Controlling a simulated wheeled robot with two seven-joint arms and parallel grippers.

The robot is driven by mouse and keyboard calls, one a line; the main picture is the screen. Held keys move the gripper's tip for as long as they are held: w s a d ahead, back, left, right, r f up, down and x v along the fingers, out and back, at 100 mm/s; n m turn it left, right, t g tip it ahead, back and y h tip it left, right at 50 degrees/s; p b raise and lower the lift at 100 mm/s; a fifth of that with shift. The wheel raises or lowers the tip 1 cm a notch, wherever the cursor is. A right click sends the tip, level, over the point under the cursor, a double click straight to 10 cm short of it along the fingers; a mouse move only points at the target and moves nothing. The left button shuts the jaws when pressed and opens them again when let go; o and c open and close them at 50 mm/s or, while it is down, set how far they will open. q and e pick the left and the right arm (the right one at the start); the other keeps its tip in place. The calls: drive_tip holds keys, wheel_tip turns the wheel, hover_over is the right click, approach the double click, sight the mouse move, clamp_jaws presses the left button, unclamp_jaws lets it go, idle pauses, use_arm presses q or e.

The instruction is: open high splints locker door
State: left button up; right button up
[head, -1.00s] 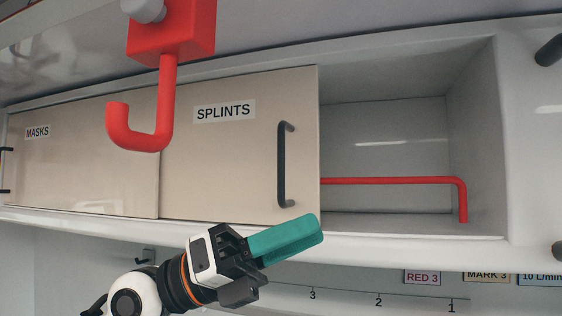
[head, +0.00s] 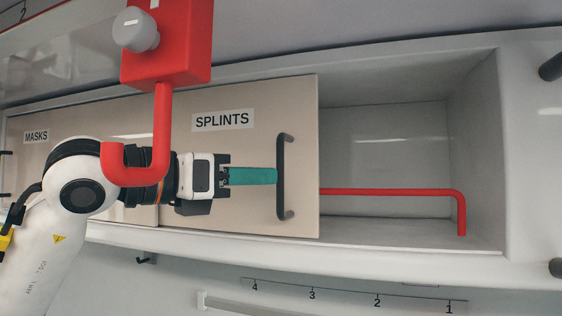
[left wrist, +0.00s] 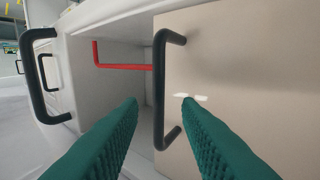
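The beige splints door (head: 240,210) bears a SPLINTS label and has a dark upright bar handle (head: 283,178) near its right edge. To its right the locker is open and its grey interior (head: 385,145) shows. My left gripper (head: 274,176) reaches in from the left, its teal fingers level with the middle of the handle. In the left wrist view the two fingers (left wrist: 161,106) are apart, and the handle (left wrist: 160,85) shows in the gap between them. I cannot tell whether either finger touches it. My right gripper is not in view.
A red hook with a grey knob (head: 138,30) hangs in front of the masks door (head: 30,165), overlapping my left arm in the head view. A red rail (head: 400,192) crosses the open compartment.

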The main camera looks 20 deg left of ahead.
sight(280, 208)
use_arm(q)
drive_tip(key=p+x, duration=0.2)
drive_tip(key=x, duration=0.3)
drive_tip(key=shift+w+d, duration=0.1)
drive_tip(key=shift+d, duration=0.05)
clamp_jaws()
